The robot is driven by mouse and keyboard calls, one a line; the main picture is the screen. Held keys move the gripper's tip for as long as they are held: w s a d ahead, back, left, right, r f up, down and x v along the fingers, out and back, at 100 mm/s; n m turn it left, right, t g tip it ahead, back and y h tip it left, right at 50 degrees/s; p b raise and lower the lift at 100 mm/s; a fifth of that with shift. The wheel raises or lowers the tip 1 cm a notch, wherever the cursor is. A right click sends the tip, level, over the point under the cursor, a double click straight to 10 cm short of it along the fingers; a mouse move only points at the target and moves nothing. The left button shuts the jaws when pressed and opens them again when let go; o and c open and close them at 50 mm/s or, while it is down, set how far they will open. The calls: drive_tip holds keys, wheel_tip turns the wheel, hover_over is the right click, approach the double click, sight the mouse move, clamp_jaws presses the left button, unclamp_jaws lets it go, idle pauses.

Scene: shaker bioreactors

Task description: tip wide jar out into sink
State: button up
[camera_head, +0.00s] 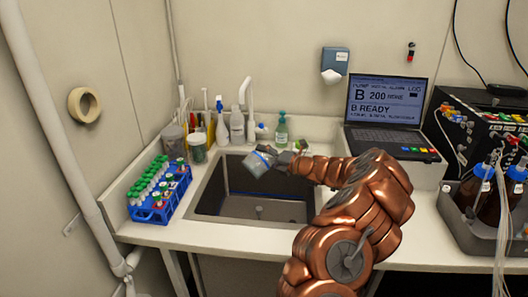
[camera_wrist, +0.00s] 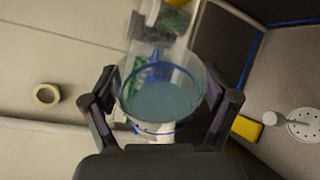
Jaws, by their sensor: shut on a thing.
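The wide jar (camera_head: 258,162) is a clear vessel with a blue band, tilted over the sink (camera_head: 209,205) in the head view. My gripper (camera_head: 279,161) is shut on the jar. In the wrist view, the jar (camera_wrist: 160,95) sits between the two dark fingers of my gripper (camera_wrist: 160,108), and bluish-grey liquid shows inside it. The sink basin also shows in the wrist view (camera_wrist: 275,70), with a round drain strainer (camera_wrist: 304,124). The jar is above the basin, near its back edge, touching nothing but my gripper as far as I can see.
A blue tube rack (camera_head: 158,207) stands left of the sink. Bottles, including a green one (camera_head: 282,131), and a faucet (camera_head: 247,92) stand behind it. A laptop (camera_head: 387,100) is at the right. A yellow sponge (camera_wrist: 246,128) lies near the drain.

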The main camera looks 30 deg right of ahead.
drive_tip(key=shift+d+m, duration=0.15)
drive_tip(key=shift+m, duration=0.25)
drive_tip(key=shift+p, duration=0.75)
drive_tip(key=shift+f+m+y+p, duration=0.1)
drive_tip(key=shift+m+y+p, duration=0.2)
drive_tip(key=shift+m+p, duration=0.4)
drive_tip(key=shift+f+m+t+p, duration=0.55)
drive_tip(key=shift+m+t+p, duration=0.05)
drive_tip(key=shift+m+p, duration=0.65)
drive_tip(key=shift+f+m+t, duration=0.3)
drive_tip(key=shift+f+m, duration=0.15)
drive_tip(key=shift+m, duration=0.5)
drive_tip(key=m, duration=0.1)
drive_tip(key=f+m, duration=0.1)
drive_tip(key=m, duration=0.1)
drive_tip(key=shift+a+t+b, duration=0.2)
drive_tip(key=shift+t+b, duration=0.2)
drive_tip(key=shift+m+t, duration=0.3)
drive_tip(key=shift+m, duration=0.3)
drive_tip(key=shift+r, duration=0.1)
